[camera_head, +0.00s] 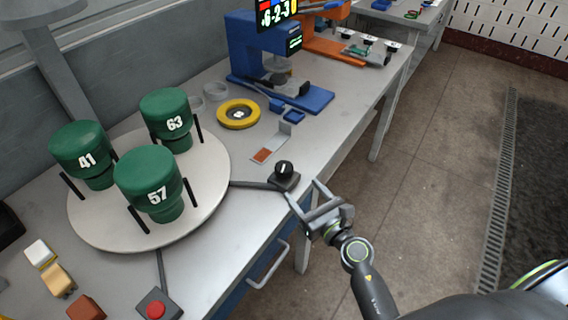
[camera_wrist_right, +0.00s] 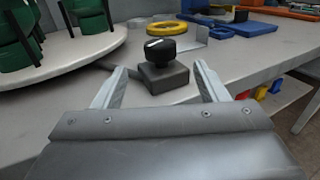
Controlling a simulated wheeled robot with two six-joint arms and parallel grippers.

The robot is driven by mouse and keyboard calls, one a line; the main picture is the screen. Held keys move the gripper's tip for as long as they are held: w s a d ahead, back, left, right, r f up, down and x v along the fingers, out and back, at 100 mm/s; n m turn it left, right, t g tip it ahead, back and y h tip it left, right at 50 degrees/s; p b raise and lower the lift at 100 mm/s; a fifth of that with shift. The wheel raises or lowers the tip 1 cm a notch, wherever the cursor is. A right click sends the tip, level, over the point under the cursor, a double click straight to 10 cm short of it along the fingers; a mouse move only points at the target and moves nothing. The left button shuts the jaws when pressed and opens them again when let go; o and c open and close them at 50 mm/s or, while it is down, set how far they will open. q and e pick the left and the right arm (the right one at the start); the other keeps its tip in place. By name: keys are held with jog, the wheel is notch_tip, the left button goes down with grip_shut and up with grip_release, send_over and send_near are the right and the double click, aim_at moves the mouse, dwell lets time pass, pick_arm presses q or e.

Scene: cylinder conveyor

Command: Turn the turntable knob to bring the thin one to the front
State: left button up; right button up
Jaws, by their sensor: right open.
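The black turntable knob (camera_head: 284,169) stands on a dark square base on the bench, right of the turntable; it also shows in the right wrist view (camera_wrist_right: 160,48), with a white mark on its top. The round pale turntable (camera_head: 207,190) carries three green cylinders: number 41 (camera_head: 82,150), number 63 (camera_head: 165,112) and number 57 (camera_head: 147,178). Their widths look similar, with narrower lower parts. My right gripper (camera_head: 303,193) is open, its fingers pointing at the knob. In the wrist view the knob lies beyond and between the fingertips (camera_wrist_right: 158,80), apart from them. My left gripper is out of view.
A red button (camera_head: 156,309) sits at the front of the bench. A yellow ring (camera_head: 238,114) and a blue machine (camera_head: 262,60) with a display stand farther back. Small blocks (camera_head: 60,279) lie at the lower left. Open floor lies to the right.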

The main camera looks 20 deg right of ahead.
aim_at(289, 174)
jog(key=x, duration=1)
jog(key=shift+w, duration=0.25)
jog(key=shift+c, duration=0.2)
jog(key=c, duration=0.9)
